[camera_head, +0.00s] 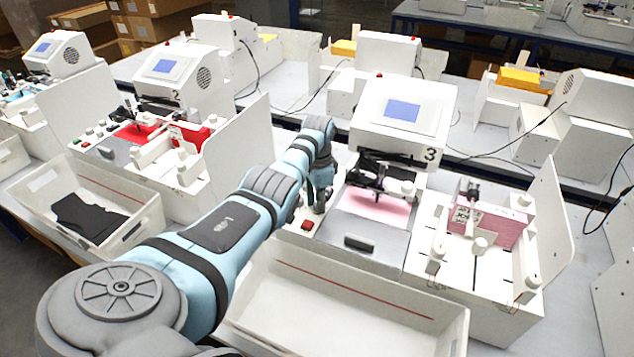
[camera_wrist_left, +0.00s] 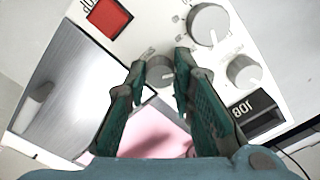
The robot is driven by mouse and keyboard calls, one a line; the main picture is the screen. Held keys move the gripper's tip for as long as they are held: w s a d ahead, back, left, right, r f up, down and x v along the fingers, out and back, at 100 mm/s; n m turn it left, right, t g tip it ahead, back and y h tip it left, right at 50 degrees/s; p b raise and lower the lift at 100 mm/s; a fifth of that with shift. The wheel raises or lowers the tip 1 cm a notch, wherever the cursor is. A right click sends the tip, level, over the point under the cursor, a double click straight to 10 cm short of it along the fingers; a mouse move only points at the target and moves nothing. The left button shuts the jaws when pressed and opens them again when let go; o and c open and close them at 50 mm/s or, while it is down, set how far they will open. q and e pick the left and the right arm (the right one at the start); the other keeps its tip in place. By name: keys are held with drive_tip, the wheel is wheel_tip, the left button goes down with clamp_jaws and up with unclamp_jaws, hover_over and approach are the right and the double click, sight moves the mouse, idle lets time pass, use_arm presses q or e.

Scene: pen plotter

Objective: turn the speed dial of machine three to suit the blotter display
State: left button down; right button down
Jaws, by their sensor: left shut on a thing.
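Machine three (camera_head: 375,130) is a white housing marked 3 with a blank-looking blue screen (camera_head: 403,110). In the wrist view its panel shows a small grey dial (camera_wrist_left: 160,72) between my left fingertips, plus a large dial (camera_wrist_left: 208,23) and a middle-sized dial (camera_wrist_left: 243,71). My left gripper (camera_head: 318,203) reaches down to the panel; in the wrist view (camera_wrist_left: 163,85) its fingers are closed around the small dial. The label beside that dial is too blurred to read, so I cannot tell whether it is the speed dial. A pink blotter-like block (camera_head: 497,228) stands on the right bed with a printed card.
A red button (camera_wrist_left: 110,16) sits near the dials, and a dark JOB window (camera_wrist_left: 258,112) lies on the panel. A pink sheet (camera_head: 376,207) lies under the pen carriage. An empty white bin (camera_head: 300,290) stands in front. Machine two (camera_head: 178,72) is to the left.

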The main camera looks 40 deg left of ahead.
use_arm(q)
drive_tip(key=shift+f+n, duration=0.1)
drive_tip(key=shift+n, duration=0.5)
drive_tip(key=c, duration=1.7)
unclamp_jaws()
drive_tip(key=shift+o, duration=0.2)
wheel_tip(320, 180, up, 12)
